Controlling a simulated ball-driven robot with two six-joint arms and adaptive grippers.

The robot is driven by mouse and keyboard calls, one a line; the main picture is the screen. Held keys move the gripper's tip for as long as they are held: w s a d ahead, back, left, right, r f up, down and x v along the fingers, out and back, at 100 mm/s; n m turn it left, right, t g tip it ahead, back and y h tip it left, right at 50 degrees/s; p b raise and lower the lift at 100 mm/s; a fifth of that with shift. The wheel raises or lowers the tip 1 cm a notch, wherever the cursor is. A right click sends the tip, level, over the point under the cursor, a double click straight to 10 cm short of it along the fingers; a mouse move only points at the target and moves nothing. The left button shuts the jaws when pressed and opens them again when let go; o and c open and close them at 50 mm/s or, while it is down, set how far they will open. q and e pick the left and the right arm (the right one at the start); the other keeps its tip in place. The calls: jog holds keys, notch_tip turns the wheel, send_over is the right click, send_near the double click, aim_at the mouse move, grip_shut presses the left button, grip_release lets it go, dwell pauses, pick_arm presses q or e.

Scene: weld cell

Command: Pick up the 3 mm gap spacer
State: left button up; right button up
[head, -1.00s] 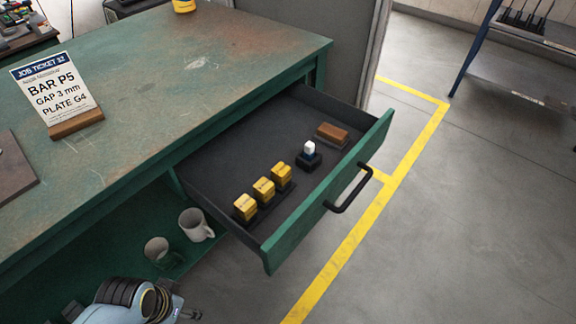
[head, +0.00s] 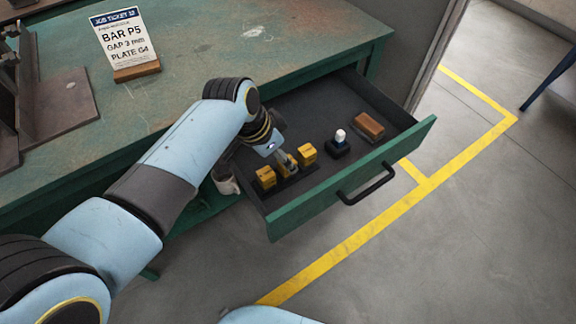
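The open green drawer (head: 405,150) holds yellow blocks in a row on a dark holder. The left block (head: 265,177) and the right block (head: 307,152) show clearly. The middle one is mostly hidden behind my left gripper (head: 288,166). That gripper points down into the drawer at the middle block's place, between the two visible blocks. Its fingers are too small and covered to tell whether they are open or shut. Any markings on the blocks are too small to read. A job ticket (head: 124,42) on the bench reads BAR P5, GAP 3 mm, PLATE G4. My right gripper is out of view.
A white-topped dark item (head: 339,141) and a brown block (head: 368,126) lie farther right in the drawer. A black handle (head: 368,183) juts from the drawer front. Dark metal parts (head: 60,105) occupy the bench's left side.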

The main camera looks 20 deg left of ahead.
pick_arm(q)
jog(key=x, duration=0.2)
jog(key=b+x, duration=0.1)
jog(key=x, duration=0.2)
jog(key=shift+w+a+f+b, duration=0.25)
jog(key=shift+w+f+b, duration=0.05)
jog(key=shift+b, duration=0.1)
jog(key=shift+r, duration=0.1)
jog(key=c, duration=1.1)
jog(key=shift+c, duration=0.5)
